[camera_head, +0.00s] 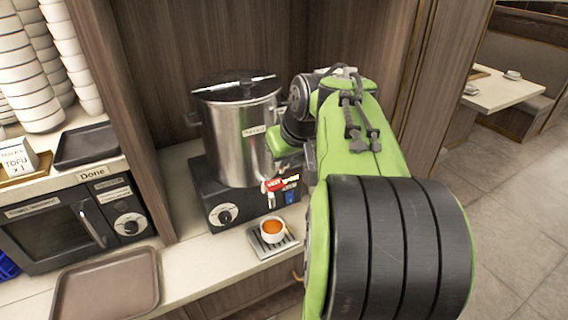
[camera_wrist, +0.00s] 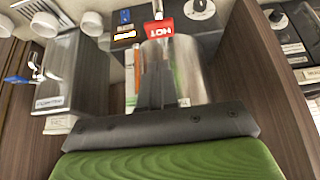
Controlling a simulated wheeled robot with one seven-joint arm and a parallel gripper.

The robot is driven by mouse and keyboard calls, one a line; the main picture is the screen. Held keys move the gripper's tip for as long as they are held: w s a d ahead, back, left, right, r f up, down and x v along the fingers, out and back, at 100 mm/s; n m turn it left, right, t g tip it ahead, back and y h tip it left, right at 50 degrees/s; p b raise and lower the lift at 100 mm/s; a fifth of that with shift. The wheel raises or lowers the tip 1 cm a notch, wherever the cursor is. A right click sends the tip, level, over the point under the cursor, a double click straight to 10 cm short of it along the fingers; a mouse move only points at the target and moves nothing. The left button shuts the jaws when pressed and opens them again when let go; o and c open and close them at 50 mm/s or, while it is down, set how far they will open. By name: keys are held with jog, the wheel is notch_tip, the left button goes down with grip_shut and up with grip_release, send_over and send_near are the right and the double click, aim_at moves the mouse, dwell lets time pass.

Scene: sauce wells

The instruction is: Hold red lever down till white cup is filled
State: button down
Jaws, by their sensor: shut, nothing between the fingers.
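The red lever (camera_head: 274,185) is on the front of the dispenser, below the steel pot (camera_head: 238,140). In the wrist view the red lever (camera_wrist: 160,29), marked HOT and upside down, lies just beyond my fingertips. The white cup (camera_head: 271,238) stands upright on a small drip tray (camera_head: 258,254) below the lever. Orange liquid shows in the cup, close to its rim. My gripper (camera_wrist: 155,55) is shut and empty. In the head view it is mostly hidden by my arm, beside the pot. I cannot tell whether it touches the lever.
A blue lever (camera_head: 291,197) is right of the red one. A dial (camera_head: 225,214) is on the dispenser's left front. A brown tray (camera_head: 108,290) lies on the counter at front left. A microwave (camera_head: 75,225) and stacked bowls (camera_head: 25,80) are at the left.

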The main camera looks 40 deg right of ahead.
notch_tip(320, 180, up, 6)
jog(key=s+a+p, duration=0.1)
jog(key=p, duration=0.1)
jog(key=shift+s+r, duration=0.25)
jog(key=shift+s, duration=0.15)
jog(key=s+a+f+n+y, duration=0.1)
jog(key=s+a+f, duration=0.2)
jog(key=a, duration=0.6)
jog(key=s+a+f+n+y, duration=0.1)
jog(key=s+a+f, duration=0.25)
jog(key=a, duration=0.65)
jog(key=s+a+f+n, duration=0.1)
jog(key=s+a+f, duration=0.1)
jog(key=s+f, duration=0.2)
jog(key=shift+s+f+g, duration=0.3)
jog(key=shift+s, duration=0.4)
